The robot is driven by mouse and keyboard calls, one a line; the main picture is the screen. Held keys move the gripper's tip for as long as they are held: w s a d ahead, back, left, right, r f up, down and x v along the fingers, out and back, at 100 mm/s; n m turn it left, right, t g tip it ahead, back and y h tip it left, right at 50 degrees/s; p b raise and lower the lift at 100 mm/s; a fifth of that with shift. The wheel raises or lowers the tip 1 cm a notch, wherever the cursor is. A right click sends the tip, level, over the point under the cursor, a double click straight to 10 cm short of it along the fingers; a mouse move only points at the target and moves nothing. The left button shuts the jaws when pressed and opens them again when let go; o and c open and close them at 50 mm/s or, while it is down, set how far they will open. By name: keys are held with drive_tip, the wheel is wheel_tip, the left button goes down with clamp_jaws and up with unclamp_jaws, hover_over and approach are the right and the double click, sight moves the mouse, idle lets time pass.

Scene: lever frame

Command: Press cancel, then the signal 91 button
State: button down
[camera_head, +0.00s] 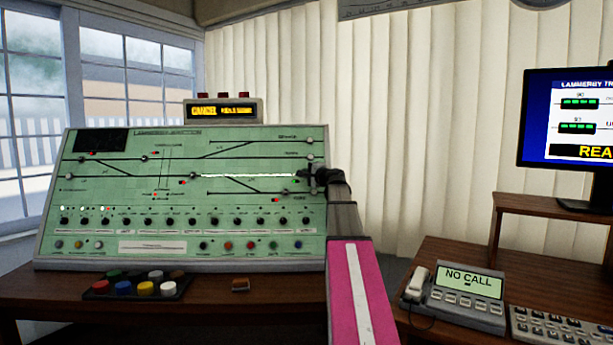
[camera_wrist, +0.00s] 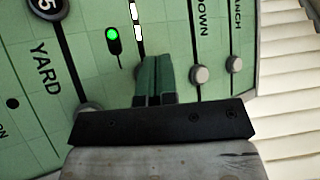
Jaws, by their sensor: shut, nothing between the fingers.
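The green sloping track panel (camera_head: 130,190) stands on the desk with grey round buttons at its line ends. My gripper (camera_head: 311,175) is shut and empty at the panel's right side, at the right end of a white lit line. In the wrist view my gripper's fingers (camera_wrist: 155,72) are together over the end of that lit line (camera_wrist: 138,22); whether they touch the panel, and what is under them, I cannot tell. A green light (camera_wrist: 112,33) glows beside the line. The cancel and signal 91 labels on the panel are too small to read.
An amber display (camera_head: 222,111) above the panel reads "CANCEL" and smaller unclear text. In the wrist view, grey buttons (camera_wrist: 200,75) end the lines to the right. Coloured round buttons (camera_head: 145,288) sit on the desk. A phone unit (camera_head: 467,283) reads "NO CALL"; a monitor (camera_head: 575,120) stands right.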

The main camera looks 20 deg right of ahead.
drive_tip(key=shift+w, duration=0.1)
idle(0.4)
drive_tip(key=shift+w+d+f, duration=0.1)
drive_tip(key=shift+w+f, duration=0.1)
drive_tip(key=shift+w, duration=0.1)
drive_tip(key=shift+w+d+f, duration=0.15)
drive_tip(key=shift+w+f, duration=0.05)
drive_tip(key=shift+w, duration=0.2)
idle(0.9)
drive_tip(key=shift+s, duration=0.1)
drive_tip(key=shift+s+a+r, duration=0.25)
drive_tip(key=shift+s+r, duration=0.15)
drive_tip(key=shift+s, duration=0.3)
drive_tip(key=s, duration=0.1)
drive_tip(key=s+a+r, duration=0.1)
drive_tip(key=s+r, duration=0.1)
drive_tip(key=s, duration=0.1)
drive_tip(key=shift+s+a+r, duration=0.1)
drive_tip(key=shift+a+r, duration=0.05)
idle(0.5)
idle(0.5)
